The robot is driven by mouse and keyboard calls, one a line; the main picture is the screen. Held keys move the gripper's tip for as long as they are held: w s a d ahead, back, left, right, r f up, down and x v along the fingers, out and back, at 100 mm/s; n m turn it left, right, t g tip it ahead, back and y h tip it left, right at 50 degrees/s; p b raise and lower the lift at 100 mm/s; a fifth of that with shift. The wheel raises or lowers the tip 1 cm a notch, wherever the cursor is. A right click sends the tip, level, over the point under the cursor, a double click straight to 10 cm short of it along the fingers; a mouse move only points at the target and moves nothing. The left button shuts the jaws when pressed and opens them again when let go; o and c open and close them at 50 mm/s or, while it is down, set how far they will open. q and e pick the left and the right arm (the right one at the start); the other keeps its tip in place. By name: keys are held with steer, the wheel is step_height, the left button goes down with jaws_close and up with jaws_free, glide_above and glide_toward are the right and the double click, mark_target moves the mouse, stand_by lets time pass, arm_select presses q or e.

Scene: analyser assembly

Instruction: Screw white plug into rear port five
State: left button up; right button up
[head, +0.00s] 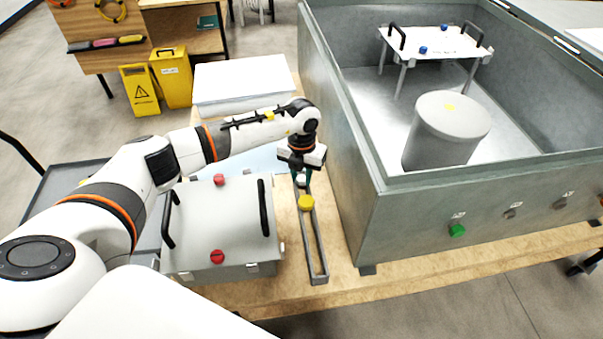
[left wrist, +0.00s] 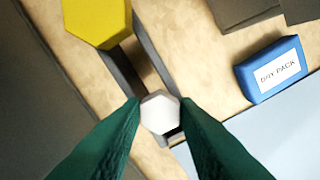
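The white plug (left wrist: 160,112) has a hexagonal head and sits at one end of a narrow grey rack (head: 318,250); it also shows in the head view (head: 301,180). My left gripper (left wrist: 160,101) points down over it, with its dark green fingers on either side of the head. The fingertips look very near or against it; I cannot tell whether they grip it. It also shows in the head view (head: 302,172). The large grey tank housing (head: 440,222) has a row of labelled ports on its near wall. My right gripper is not in view.
A yellow hexagonal plug (head: 306,202) sits in the same rack; a green plug (head: 457,230) is in the housing wall. A grey case (head: 225,235) with black handles stands left of the rack. A blue dry pack (left wrist: 270,70) lies near the gripper.

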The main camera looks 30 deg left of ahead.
mark_target(301, 178)
arm_select(q)
jaws_close()
steer(key=shift+r+p, duration=2.4)
steer(key=shift+r, duration=1.15)
